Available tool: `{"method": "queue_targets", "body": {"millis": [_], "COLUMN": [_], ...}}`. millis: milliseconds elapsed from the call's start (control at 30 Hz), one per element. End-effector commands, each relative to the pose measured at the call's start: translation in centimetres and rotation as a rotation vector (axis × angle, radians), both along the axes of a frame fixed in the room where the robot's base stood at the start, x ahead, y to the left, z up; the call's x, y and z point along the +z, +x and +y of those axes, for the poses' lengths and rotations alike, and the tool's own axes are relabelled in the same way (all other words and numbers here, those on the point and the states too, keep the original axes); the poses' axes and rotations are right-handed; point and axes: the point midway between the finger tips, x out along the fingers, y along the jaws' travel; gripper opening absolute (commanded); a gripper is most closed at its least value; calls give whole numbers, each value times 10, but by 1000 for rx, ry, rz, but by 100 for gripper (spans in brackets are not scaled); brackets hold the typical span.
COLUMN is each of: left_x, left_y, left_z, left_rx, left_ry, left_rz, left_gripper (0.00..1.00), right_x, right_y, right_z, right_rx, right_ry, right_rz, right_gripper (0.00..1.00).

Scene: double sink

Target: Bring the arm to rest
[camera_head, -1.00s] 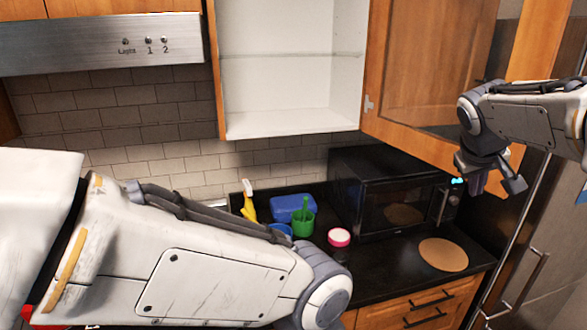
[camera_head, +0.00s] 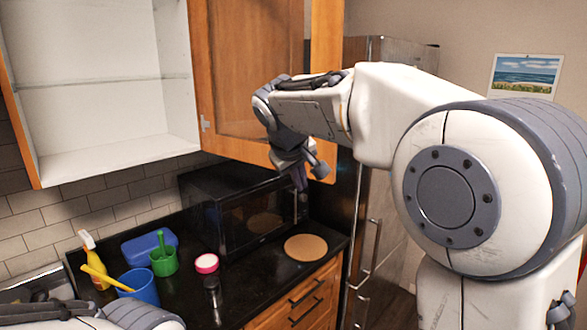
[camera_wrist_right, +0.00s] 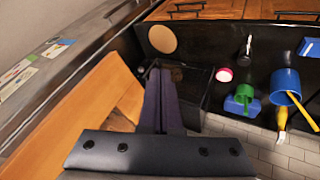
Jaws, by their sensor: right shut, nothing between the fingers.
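My right gripper (camera_head: 299,181) hangs in front of the open wooden cabinet door (camera_head: 243,60), above and near the right end of the black microwave (camera_head: 245,210). In the right wrist view its two fingers (camera_wrist_right: 160,98) lie side by side, shut and empty. The right arm comes in from the right of the head view. Only a part of my left arm (camera_head: 95,318) shows at the bottom left of the head view, and its gripper is out of sight.
The open upper cabinet (camera_head: 95,95) is empty. On the black counter are a yellow spray bottle (camera_head: 96,268), a blue cup (camera_head: 140,288), a green cup (camera_head: 163,263), a pink-rimmed round item (camera_head: 206,263) and a round tan board (camera_head: 305,248). A fridge (camera_head: 390,190) stands right.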

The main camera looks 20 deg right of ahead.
Motion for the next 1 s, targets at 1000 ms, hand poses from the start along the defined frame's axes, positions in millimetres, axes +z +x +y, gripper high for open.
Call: {"method": "queue_targets", "body": {"millis": [1000], "left_x": [-62], "left_y": [0], "left_z": [0], "left_rx": [4], "left_ry": [0], "left_rz": [0], "left_gripper": [96], "right_x": [-182], "right_y": [-217], "right_z": [129], "right_rx": [342], "right_ry": [220], "right_rz": [403], "right_gripper": [0]}}
